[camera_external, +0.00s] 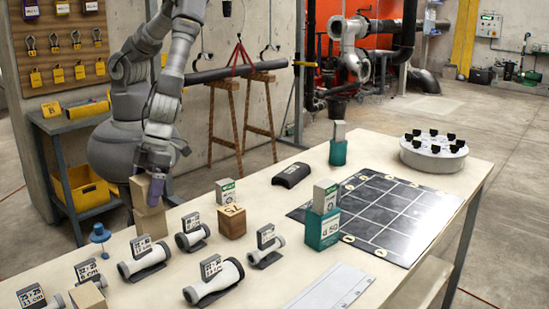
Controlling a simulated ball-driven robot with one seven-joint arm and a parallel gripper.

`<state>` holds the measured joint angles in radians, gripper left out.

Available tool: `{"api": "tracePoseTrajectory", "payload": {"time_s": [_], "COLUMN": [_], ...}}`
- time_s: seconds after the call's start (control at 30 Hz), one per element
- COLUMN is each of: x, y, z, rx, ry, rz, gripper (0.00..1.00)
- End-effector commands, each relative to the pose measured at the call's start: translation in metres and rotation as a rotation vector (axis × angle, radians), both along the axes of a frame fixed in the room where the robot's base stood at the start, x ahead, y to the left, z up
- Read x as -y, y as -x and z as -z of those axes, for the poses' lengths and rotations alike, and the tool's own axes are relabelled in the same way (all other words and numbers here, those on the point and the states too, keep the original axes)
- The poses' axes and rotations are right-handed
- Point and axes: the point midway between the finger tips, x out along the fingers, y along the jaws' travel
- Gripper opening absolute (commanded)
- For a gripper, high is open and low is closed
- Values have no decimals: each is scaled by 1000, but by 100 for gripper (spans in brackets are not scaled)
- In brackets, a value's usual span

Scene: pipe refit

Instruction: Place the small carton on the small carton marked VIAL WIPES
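My gripper (157,184) points down at the near left edge of the table. A small tan carton (141,192) is at its fingers, directly above or on a second tan carton (151,223). The fingers partly cover the upper carton, and I cannot tell whether they are shut on it. No label reading VIAL WIPES is legible.
Several labelled pipe pieces (213,283) lie at the front left, near a blue stand (100,234). A black gridded mat (385,212) and a round white carousel (433,155) are at the right. A dark half-pipe (291,175) lies mid-table. Another teal box (338,153) stands behind.

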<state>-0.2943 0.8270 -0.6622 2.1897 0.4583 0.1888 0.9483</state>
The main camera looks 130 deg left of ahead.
Motion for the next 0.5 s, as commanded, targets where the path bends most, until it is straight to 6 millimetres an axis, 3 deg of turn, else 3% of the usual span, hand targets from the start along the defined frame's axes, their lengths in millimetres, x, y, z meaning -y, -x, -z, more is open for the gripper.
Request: {"api": "tracePoseTrajectory", "payload": {"time_s": [0.03,0.1,0.33,0.5], "x": [0,0,0,-8], "y": [0,0,0,-1], "z": [1,0,-2,-23], "rx": [0,0,0,2], "ry": [0,0,0,1], "rz": [0,0,0,-4], "gripper": [88,100,100,100]}}
